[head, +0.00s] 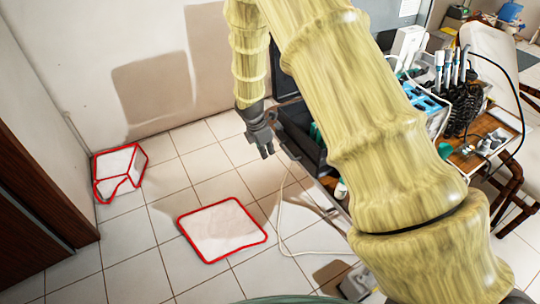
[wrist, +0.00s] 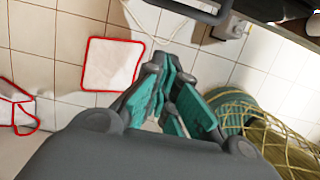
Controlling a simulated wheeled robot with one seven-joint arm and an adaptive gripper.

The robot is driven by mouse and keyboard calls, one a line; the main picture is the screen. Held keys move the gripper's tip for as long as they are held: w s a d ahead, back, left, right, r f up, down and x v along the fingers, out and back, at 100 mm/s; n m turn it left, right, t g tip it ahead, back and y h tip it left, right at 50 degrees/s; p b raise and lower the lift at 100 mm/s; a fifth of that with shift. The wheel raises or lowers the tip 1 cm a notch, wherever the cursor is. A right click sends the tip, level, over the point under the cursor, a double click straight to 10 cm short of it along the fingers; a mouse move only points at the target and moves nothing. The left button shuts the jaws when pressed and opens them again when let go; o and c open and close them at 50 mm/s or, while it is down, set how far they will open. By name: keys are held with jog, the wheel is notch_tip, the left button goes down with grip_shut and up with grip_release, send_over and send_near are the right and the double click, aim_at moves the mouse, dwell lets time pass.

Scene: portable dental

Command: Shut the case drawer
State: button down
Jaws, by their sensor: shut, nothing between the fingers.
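The case stands right of centre in the head view, largely hidden behind my arm. A dark drawer-like part (head: 300,130) of it shows just left of my arm, with something teal beside it. How far the drawer stands out cannot be told. My gripper (head: 267,150) points down just left of this dark part, above the floor; whether they touch is unclear. The gripper is shut and empty; its teal-padded fingers (wrist: 166,72) also show in the wrist view. A dark edge (wrist: 265,9) crosses the wrist view's top right, probably the case.
A white red-edged mat (head: 222,230) lies on the tiled floor, and a red-edged white box-like thing (head: 119,172) stands by the wall. A pale cable (head: 283,225) runs over the floor. Dental tools (head: 450,68) and a wooden table (head: 487,140) are at right. Floor at left is mostly clear.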

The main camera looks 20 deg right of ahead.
jog(key=shift+v, duration=3.2)
jog(key=s+a+f+m+y, duration=0.1)
jog(key=s+a+f+m, duration=0.25)
jog(key=s+f, duration=0.6)
jog(key=s+a+f+m+y, duration=0.1)
jog(key=s+a+f+m, duration=0.1)
jog(key=s+f+m, duration=0.9)
jog(key=s+f, duration=0.1)
jog(key=s, duration=0.8)
jog(key=s+a+f+m, duration=0.1)
jog(key=s+f+m, duration=0.3)
jog(key=s, duration=0.9)
jog(key=shift+s+a+f+m+y+b, duration=0.2)
jog(key=shift+a+f+m+y+b, duration=0.15)
jog(key=shift+f+y+b, duration=0.15)
jog(key=shift+d, duration=0.1)
